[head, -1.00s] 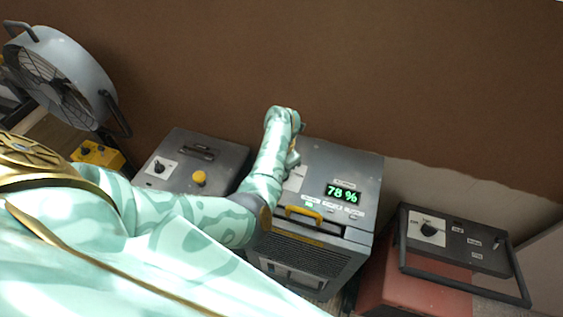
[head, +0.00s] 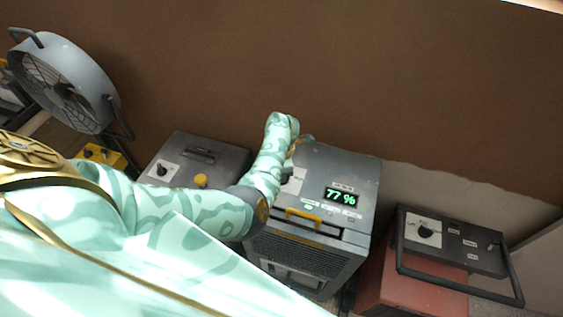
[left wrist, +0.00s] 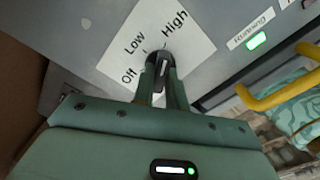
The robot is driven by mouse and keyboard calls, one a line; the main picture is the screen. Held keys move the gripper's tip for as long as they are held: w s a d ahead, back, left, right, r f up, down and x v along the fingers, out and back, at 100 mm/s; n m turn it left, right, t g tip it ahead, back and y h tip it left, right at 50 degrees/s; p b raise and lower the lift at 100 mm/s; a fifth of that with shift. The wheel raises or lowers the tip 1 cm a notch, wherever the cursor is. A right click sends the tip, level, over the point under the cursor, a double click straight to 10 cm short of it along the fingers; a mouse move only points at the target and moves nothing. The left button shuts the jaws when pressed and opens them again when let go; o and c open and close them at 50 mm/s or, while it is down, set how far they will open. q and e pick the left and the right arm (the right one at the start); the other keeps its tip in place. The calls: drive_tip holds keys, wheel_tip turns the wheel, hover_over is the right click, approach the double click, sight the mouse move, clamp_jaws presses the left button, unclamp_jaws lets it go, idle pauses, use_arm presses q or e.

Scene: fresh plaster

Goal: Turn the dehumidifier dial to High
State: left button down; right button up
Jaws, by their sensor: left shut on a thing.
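The grey dehumidifier (head: 345,172) stands against the wall in the head view, its green display (head: 341,196) reading 77 %. Its black dial (left wrist: 160,60) sits on a white plate (left wrist: 187,42) marked Off, Low and High in the left wrist view. My left gripper (left wrist: 161,75) is shut on the dial, one finger at each side. The white mark on the dial points up, roughly towards the High side; the fingers hide part of the knob. In the head view my left forearm hides the dial. My right gripper is not in view.
A green Running lamp (left wrist: 257,41) is lit beside the plate. A yellow handle (head: 303,214) crosses the dehumidifier's front. Another grey unit with a knob (head: 162,169) stands left, a red unit with a dial (head: 426,231) right, and a fan (head: 65,80) far left.

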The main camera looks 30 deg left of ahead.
use_arm(q)
drive_tip(key=c, duration=1.4)
unclamp_jaws()
drive_tip(key=shift+w, duration=0.1)
drive_tip(key=shift+c, duration=0.2)
wheel_tip(320, 180, up, 16)
drive_tip(key=p, duration=0.5)
drive_tip(key=shift+r, duration=0.15)
